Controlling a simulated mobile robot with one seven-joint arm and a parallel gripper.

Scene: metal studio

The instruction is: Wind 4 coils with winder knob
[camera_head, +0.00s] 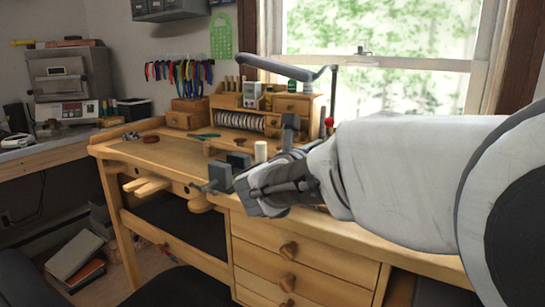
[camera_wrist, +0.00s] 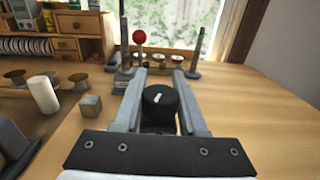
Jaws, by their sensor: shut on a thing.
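A black round knob (camera_wrist: 158,101) with a white mark on top sits between the two grey fingers of my gripper (camera_wrist: 158,76) in the wrist view. The fingers are shut on its sides. A dark upright post (camera_wrist: 124,35) and a second post (camera_wrist: 195,48) stand beyond the knob, with a red ball (camera_wrist: 139,37) on a thin rod between them. In the head view, my grey hand (camera_head: 268,187) is over the front of the workbench and hides the knob. The red ball also shows behind my arm (camera_head: 329,122). I cannot make out any wire or coil.
On the wooden bench (camera_head: 150,152), a white cylinder (camera_wrist: 43,95) and small metal cube (camera_wrist: 91,105) stand left of the knob. A dark vise (camera_head: 221,178) is at the front edge. A wooden organizer (camera_head: 285,103) stands behind. The bench right of the knob is clear.

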